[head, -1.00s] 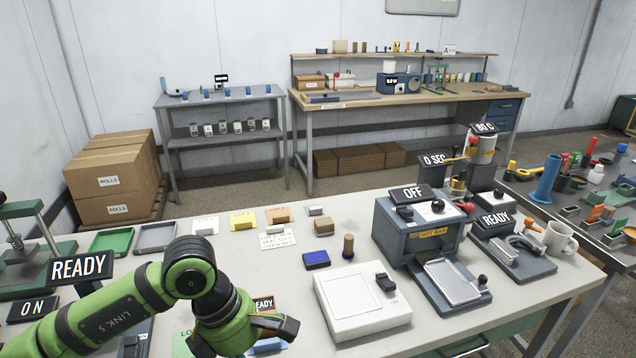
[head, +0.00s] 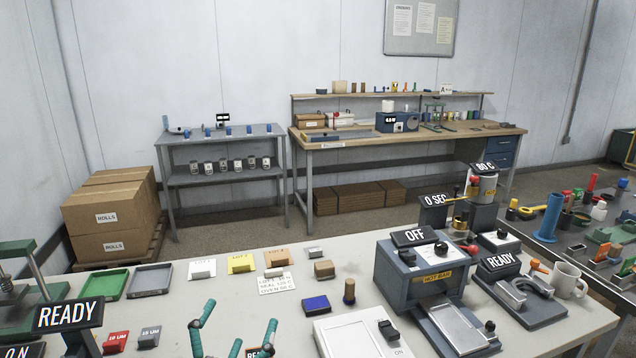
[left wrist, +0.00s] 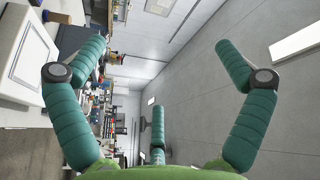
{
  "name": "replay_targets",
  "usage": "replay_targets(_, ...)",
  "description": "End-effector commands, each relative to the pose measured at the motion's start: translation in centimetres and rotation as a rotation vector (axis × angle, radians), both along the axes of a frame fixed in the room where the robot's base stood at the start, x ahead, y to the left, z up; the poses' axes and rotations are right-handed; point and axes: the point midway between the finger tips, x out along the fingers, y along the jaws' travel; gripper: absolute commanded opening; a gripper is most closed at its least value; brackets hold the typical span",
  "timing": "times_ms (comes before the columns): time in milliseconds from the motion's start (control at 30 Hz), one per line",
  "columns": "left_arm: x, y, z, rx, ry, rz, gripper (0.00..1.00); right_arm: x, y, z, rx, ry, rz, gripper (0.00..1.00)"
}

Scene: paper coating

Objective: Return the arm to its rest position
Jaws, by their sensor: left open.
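My left gripper (head: 233,330) stands at the bottom edge of the head view, its teal fingers pointing up and spread apart. Nothing is between them. The rest of the left arm is below the frame. In the left wrist view the left gripper (left wrist: 160,75) shows its fingers wide apart and empty, with the room's wall and ceiling turned sideways behind them. My right gripper is in neither view.
The worktable (head: 240,300) carries a hot bar machine (head: 420,268), a white device (head: 350,335), green (head: 103,284) and grey (head: 150,280) trays, and lot cards. A press (head: 20,290) stands at left. A mug (head: 567,280) sits at right.

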Motion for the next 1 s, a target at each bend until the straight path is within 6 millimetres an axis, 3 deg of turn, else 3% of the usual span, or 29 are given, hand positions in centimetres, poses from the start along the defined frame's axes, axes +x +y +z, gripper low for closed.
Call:
replay_targets(33,-0.6,1.7,-3.5,-0.069,0.147,0.062,1.00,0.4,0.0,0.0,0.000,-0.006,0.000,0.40)
replay_targets(100,-2.1,3.8,-8.2,-0.154,0.348,0.143,1.00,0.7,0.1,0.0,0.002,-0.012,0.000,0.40)
replay_targets(200,-5.5,5.8,-14.4,-0.251,0.616,0.243,1.00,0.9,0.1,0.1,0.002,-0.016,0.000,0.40)
replay_targets(300,-9.4,6.7,-18.8,-0.318,0.833,0.315,1.00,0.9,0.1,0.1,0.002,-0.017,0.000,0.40)
replay_targets(500,-16.7,7.3,-24.1,-0.401,1.158,0.409,1.00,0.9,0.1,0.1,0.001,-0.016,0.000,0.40)
replay_targets(700,-23.7,7.1,-26.9,-0.454,1.427,0.476,1.00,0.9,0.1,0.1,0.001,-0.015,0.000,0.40)
replay_targets(1000,-22.2,6.8,-35.5,-0.437,1.459,0.482,1.00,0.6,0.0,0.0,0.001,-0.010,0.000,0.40)
